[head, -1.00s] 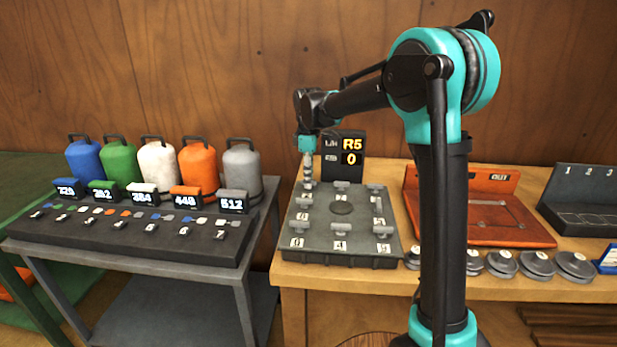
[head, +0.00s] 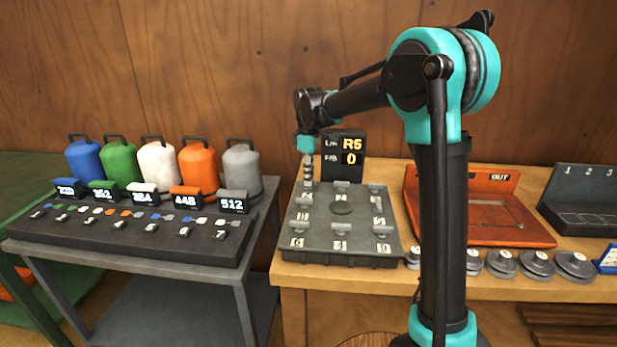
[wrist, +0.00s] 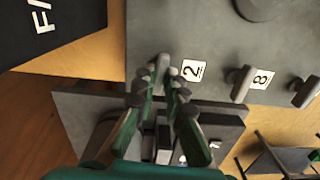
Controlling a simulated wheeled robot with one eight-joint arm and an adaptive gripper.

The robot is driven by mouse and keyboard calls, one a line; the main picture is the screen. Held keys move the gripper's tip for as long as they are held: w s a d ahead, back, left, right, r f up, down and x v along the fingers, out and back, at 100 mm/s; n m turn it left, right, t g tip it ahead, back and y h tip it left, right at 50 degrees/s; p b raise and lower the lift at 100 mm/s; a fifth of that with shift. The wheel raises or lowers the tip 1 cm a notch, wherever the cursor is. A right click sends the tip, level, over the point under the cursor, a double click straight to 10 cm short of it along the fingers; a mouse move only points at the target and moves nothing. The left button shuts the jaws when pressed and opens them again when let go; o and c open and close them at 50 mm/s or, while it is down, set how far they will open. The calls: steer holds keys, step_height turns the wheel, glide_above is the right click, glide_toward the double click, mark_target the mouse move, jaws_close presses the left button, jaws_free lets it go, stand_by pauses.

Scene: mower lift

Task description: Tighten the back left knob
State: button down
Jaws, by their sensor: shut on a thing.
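The grey plate (head: 350,225) on the wooden bench carries several T-shaped knobs with number labels. My gripper (head: 308,184) points down at the plate's back left corner, shut on the back left knob, which its fingers cover in the head view. Only part of the knob shows between the fingers. The neighbouring knob (wrist: 241,80) by the label "8" stands apart from the gripper.
An orange tray (head: 480,232) marked OUT lies right of the plate, with several grey discs (head: 502,263) in front. A dark grey table (head: 150,250) with coloured canisters and number displays stands at the left. A wooden wall (head: 240,70) closes the back.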

steer(key=m, duration=0.8)
steer(key=shift+m, duration=0.4)
steer(key=m, duration=0.4)
steer(key=shift+m, duration=2)
steer(key=c, duration=1.6)
jaws_free()
step_height(320, 180, up, 12)
steer(key=shift+r, duration=0.1)
